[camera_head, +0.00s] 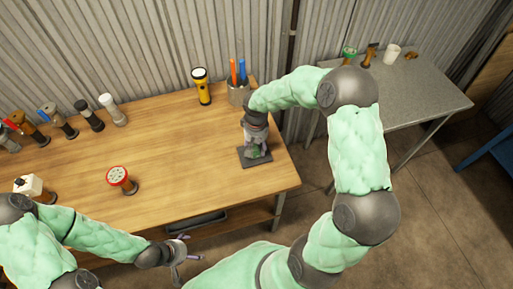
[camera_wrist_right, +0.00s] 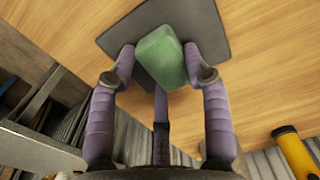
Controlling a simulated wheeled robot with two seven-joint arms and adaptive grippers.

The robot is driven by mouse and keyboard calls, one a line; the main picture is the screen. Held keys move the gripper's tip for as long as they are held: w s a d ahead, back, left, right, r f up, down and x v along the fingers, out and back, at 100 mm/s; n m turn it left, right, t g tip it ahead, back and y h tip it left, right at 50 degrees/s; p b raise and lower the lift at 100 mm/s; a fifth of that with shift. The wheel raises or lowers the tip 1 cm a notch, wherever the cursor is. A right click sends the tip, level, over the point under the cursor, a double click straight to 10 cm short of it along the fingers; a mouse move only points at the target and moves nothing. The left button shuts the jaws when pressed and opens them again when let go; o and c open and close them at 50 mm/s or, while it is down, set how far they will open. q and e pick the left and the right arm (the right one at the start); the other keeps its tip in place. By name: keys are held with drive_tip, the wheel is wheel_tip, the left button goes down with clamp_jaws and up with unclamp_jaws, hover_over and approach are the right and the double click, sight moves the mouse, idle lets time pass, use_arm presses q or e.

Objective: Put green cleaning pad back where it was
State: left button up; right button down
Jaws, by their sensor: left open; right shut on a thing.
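The green cleaning pad (camera_wrist_right: 163,55) is a small green block between the purple fingers of my right gripper (camera_wrist_right: 160,72), which is shut on it. In the head view the pad (camera_head: 253,152) is mostly hidden by my right gripper (camera_head: 255,144). It is over a dark square mat (camera_head: 265,159) near the right end of the wooden table. The mat also shows in the right wrist view (camera_wrist_right: 210,35). I cannot tell whether the pad touches the mat. My left gripper (camera_head: 182,249) is open and empty, off the table's front edge.
A grey cup (camera_head: 238,96) with pens and a yellow flashlight (camera_head: 202,87) stand behind the mat. A grey side table (camera_head: 415,98) holds small items. The wooden table's middle is clear.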

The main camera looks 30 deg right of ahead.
sight(256, 147)
drive_tip(key=shift+f, duration=0.2)
drive_tip(key=shift+f, duration=0.15)
drive_tip(key=c, duration=0.6)
unclamp_jaws()
wheel_tip(256, 147, up, 12)
drive_tip(key=p, duration=0.3)
drive_tip(key=shift+r, duration=0.25)
